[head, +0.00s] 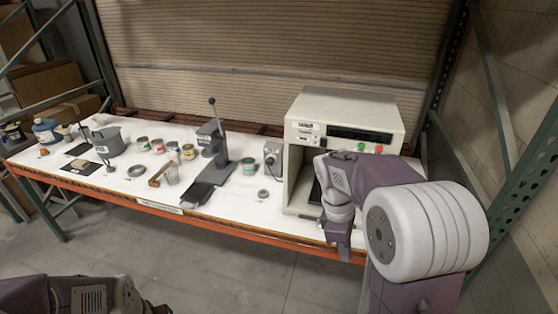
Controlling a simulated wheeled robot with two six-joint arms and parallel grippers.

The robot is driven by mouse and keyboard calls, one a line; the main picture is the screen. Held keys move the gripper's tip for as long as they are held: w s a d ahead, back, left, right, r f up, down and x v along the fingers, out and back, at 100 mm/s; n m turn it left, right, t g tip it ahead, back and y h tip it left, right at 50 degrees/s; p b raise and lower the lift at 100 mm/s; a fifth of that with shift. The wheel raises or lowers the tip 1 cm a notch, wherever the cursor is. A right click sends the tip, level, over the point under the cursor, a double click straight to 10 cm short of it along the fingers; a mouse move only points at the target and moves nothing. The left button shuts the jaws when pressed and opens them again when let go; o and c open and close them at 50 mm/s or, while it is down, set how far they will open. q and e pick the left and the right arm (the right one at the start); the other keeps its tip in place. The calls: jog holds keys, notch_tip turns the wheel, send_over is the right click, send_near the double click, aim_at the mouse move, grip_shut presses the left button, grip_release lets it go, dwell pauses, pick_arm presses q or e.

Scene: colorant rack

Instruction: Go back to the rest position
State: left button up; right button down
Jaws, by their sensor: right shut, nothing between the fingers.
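My right arm comes in from the right. Its gripper (343,245) points down in front of the white bench's front edge, near the open front of the beige machine (345,106). The right gripper is shut with nothing in it and touches no object that I can see. My left arm shows only in part at the bottom left corner, below the bench. Its fingertips cannot be made out.
The white bench (235,210) with an orange front beam holds a press with a lever (220,150), a grey pot (108,142), several small cans (189,151) and a black tray (197,194). Green rack posts stand at both sides. The floor in front (230,265) is clear.

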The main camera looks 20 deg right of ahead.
jog(key=s+a+f+m+t+y+b, duration=0.1)
jog(key=a+f+m+b, duration=0.4)
jog(key=f, duration=0.6)
jog(key=s+a+f+m+t+y+b, duration=0.1)
jog(key=s+a+f+m+t+b, duration=0.1)
jog(key=f+b, duration=0.5)
notch_tip(320, 180, down, 4)
jog(key=s+a+m, duration=0.1)
jog(key=a+m, duration=0.1)
jog(key=m, duration=0.1)
jog(key=shift+s+a+f+m, duration=0.15)
jog(key=shift+s+a+m, duration=0.2)
jog(key=shift+s+m, duration=0.05)
